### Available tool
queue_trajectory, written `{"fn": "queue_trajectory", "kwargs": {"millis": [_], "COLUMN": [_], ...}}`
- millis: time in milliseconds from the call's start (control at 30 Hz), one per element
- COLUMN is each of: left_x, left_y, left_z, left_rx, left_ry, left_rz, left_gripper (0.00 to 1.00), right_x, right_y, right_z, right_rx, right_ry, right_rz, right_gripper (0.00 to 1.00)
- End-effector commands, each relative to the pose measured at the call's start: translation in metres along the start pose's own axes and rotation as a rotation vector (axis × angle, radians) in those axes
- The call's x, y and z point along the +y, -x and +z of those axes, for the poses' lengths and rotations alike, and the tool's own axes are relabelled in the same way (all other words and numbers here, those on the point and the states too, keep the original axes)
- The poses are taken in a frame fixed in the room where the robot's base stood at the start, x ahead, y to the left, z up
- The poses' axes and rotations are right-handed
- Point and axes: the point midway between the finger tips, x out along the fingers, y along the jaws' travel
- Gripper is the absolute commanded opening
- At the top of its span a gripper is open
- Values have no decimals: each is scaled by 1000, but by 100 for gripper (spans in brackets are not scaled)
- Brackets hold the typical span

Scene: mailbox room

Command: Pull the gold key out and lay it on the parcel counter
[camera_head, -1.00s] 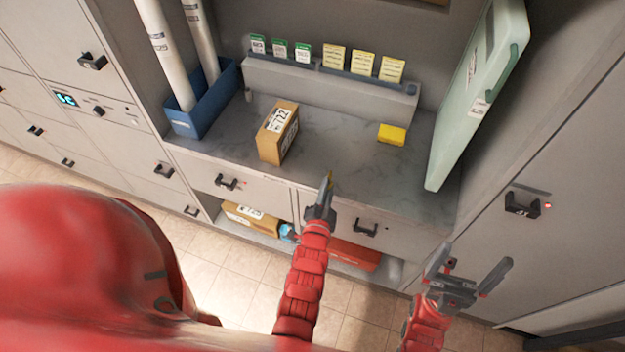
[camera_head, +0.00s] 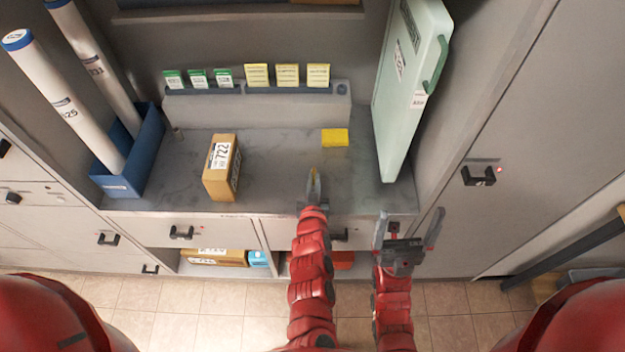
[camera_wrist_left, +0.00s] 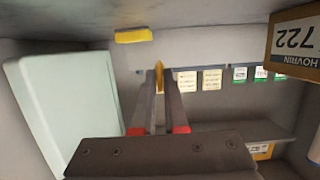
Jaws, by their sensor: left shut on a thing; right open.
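My left gripper (camera_head: 313,190) is shut on the gold key (camera_head: 313,174), a small yellow piece showing at the fingertips. The key also shows between the fingertips in the left wrist view (camera_wrist_left: 159,76). The gripper is over the front part of the grey parcel counter (camera_head: 280,178); I cannot tell whether the key touches the surface. My right gripper (camera_head: 408,228) is open and empty, in front of the counter's right front edge.
On the counter stand a cardboard box labelled 722 (camera_head: 221,168), a yellow block (camera_head: 335,138) and a blue bin (camera_head: 135,160) with white tubes. A pale green case (camera_head: 410,85) leans at the right. A card rack (camera_head: 258,108) lines the back. The counter's middle is clear.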

Motion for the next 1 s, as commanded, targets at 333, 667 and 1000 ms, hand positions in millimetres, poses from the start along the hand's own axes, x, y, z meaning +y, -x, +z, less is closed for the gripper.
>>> {"fn": "queue_trajectory", "kwargs": {"millis": [333,667,1000], "left_x": [0,0,0], "left_y": [-11,-17,-17], "left_z": [43,67,68], "left_rx": [-1,1,1], "left_ry": [-1,-3,-2], "left_rz": [1,0,0], "left_gripper": [0,0,14], "right_x": [-2,-3,-3], "right_y": [34,53,53], "right_z": [6,9,9], "right_rx": [0,0,0], "right_ry": [0,0,0], "right_rz": [0,0,0], "right_gripper": [100,100,100]}}
